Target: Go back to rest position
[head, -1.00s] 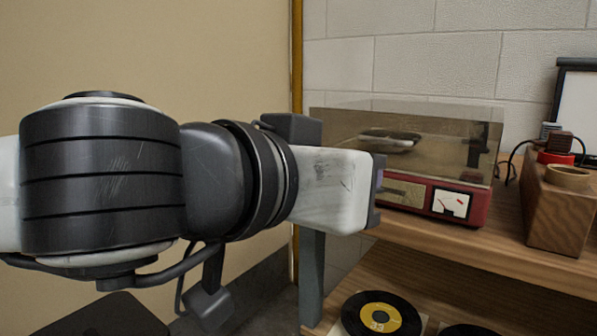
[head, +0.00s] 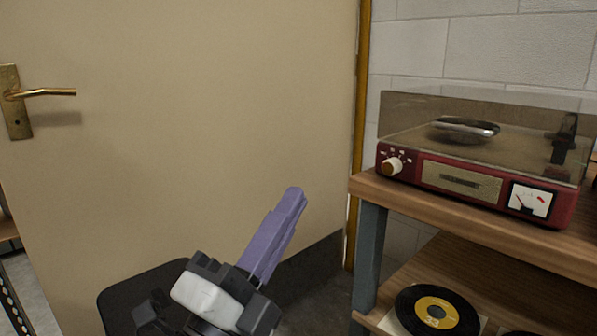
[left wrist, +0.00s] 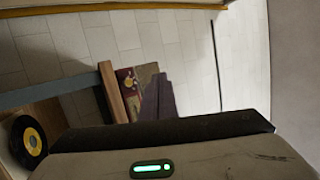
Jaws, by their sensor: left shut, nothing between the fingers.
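My left gripper (head: 278,232) shows low in the middle of the head view, its purple fingers pointing up and to the right. The fingers are together with nothing between them. It is in front of the beige door and to the left of the wooden shelf, apart from both. In the left wrist view the purple fingers (left wrist: 158,100) show past the dark edge of the gripper body. My right gripper is not in view.
A red record player (head: 480,170) with a clear lid stands on the wooden shelf (head: 440,228). A black record with a yellow label (head: 437,311) lies on the lower shelf. The beige door (head: 200,120) has a brass handle (head: 45,92) at left.

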